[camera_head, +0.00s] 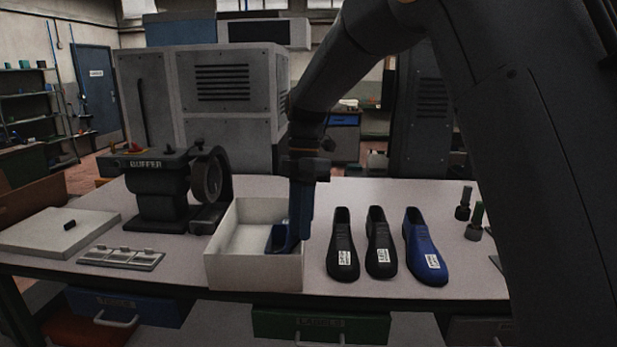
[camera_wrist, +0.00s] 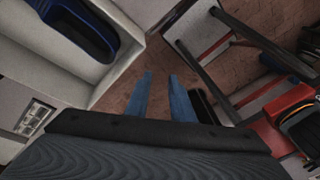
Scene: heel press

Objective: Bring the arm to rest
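My gripper (camera_head: 298,225) points down at the right side of an open white box (camera_head: 253,271) on the table. In the wrist view its two blue fingers (camera_wrist: 160,80) stand apart with nothing between them; floor shows through the gap. A blue shoe with a dark inside (camera_head: 278,240) lies in the box, partly hidden by the front wall and the fingers. It also shows in the wrist view (camera_wrist: 98,42), apart from the fingers. My arm comes down from the upper right and is bent.
Two black shoes (camera_head: 342,262) (camera_head: 381,257) and a blue shoe (camera_head: 421,248), all labelled, stand right of the box. A buffer machine (camera_head: 165,190), a metal tray (camera_head: 121,258) and a pale board (camera_head: 60,233) are to the left. Dark bottles (camera_head: 475,221) stand far right.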

